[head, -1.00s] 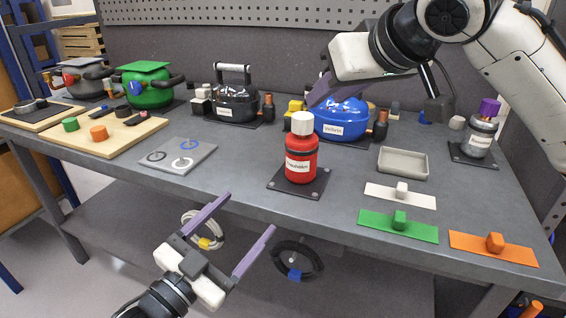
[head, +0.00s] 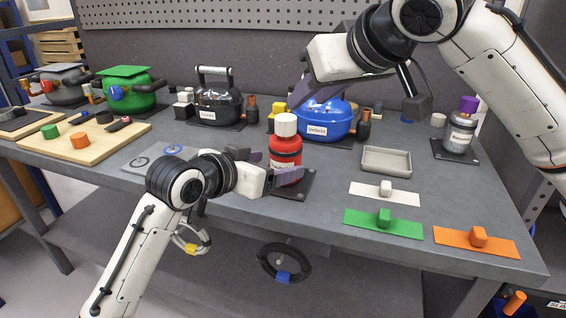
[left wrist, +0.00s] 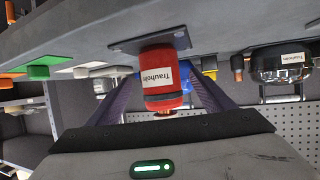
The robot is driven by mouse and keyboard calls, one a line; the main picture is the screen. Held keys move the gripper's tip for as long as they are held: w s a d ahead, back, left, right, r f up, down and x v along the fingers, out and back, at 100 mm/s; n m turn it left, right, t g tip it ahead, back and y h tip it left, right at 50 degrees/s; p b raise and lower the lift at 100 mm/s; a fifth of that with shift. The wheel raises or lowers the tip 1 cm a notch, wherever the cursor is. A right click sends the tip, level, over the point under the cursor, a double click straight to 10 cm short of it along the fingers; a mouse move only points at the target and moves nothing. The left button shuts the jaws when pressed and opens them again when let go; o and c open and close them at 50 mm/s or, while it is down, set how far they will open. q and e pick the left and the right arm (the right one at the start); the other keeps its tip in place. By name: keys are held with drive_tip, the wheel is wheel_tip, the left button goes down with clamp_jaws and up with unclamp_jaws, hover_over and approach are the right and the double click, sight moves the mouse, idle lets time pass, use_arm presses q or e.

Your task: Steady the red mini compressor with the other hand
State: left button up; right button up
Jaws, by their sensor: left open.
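The red mini compressor (head: 285,151), a red cylinder with a white cap and a label, stands upright on a dark square plate (head: 300,186) near the table's front edge. My left gripper (head: 270,166) is open at its body, with one purple finger on each side. In the left wrist view the picture is upside down, and the red compressor (left wrist: 160,78) lies between the two spread fingers (left wrist: 165,98). I cannot tell whether either finger touches it. My right gripper (head: 298,92) is above and behind the white cap, in front of the blue compressor; its opening is unclear.
A blue compressor (head: 325,122) stands close behind. A grey tray (head: 386,161) and white, green (head: 383,224) and orange (head: 476,242) strips lie to the right. A black compressor (head: 218,105) and a grey mat with rings stand left. A silver canister (head: 460,135) stands far right.

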sight(292, 162)
use_arm(q)
drive_tip(key=x, duration=0.8)
drive_tip(key=shift+w+d, duration=0.2)
drive_tip(key=shift+w, duration=0.05)
clamp_jaws()
idle(0.5)
drive_tip(key=c, duration=0.8)
unclamp_jaws()
drive_tip(key=c, duration=0.5)
drive_tip(key=shift+o, duration=0.2)
